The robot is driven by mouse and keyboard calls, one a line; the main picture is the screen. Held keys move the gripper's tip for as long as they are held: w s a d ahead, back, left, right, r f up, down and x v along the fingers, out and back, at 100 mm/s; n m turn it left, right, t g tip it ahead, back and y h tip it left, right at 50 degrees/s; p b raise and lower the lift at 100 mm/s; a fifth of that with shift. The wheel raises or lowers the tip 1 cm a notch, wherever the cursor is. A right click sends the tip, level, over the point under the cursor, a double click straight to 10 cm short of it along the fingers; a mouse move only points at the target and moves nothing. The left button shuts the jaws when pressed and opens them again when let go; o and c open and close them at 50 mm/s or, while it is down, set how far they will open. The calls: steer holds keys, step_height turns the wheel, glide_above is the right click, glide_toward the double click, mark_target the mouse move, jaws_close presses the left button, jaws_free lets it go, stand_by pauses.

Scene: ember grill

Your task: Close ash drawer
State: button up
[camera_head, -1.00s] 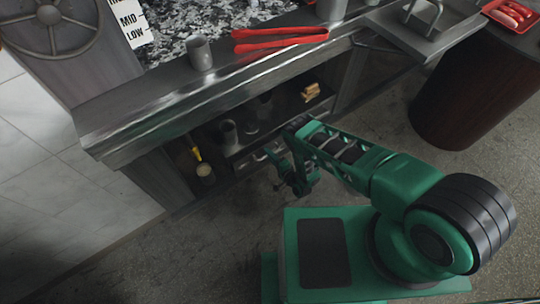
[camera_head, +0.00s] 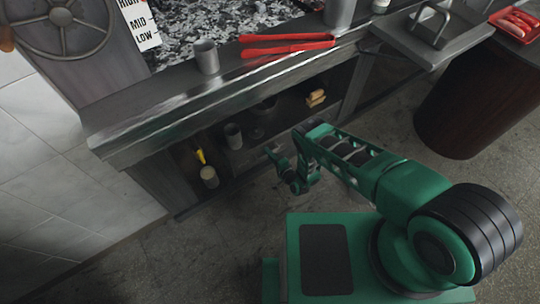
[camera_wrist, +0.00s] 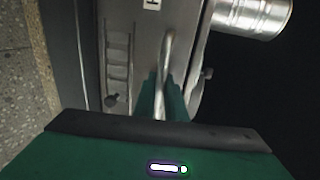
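The ash drawer is probably the grey metal front filling the middle of the wrist view (camera_wrist: 133,30). It has a slotted strip, a dark knob and an upright bar handle (camera_wrist: 167,60). My gripper (camera_wrist: 162,98) is close at this front, its green tip overlapping the lower handle. Whether it touches or grips the bar is unclear. In the head view my gripper (camera_head: 272,153) is low at the open shelf under the counter. My arm hides much of the front there, so how far the drawer stands out cannot be told.
The counter (camera_head: 200,98) overhangs the shelf. On the shelf are a grey cup (camera_head: 233,136), a jar (camera_head: 209,177) and tan blocks (camera_head: 316,98). A dark round barrel (camera_head: 470,105) is right. The floor in front is clear.

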steer(key=shift+o, duration=0.7)
steer(key=shift+a, duration=0.15)
steer(key=shift+w, duration=0.1)
steer(key=shift+r, duration=0.1)
steer(key=v, duration=1.1)
steer(key=shift+f, duration=0.25)
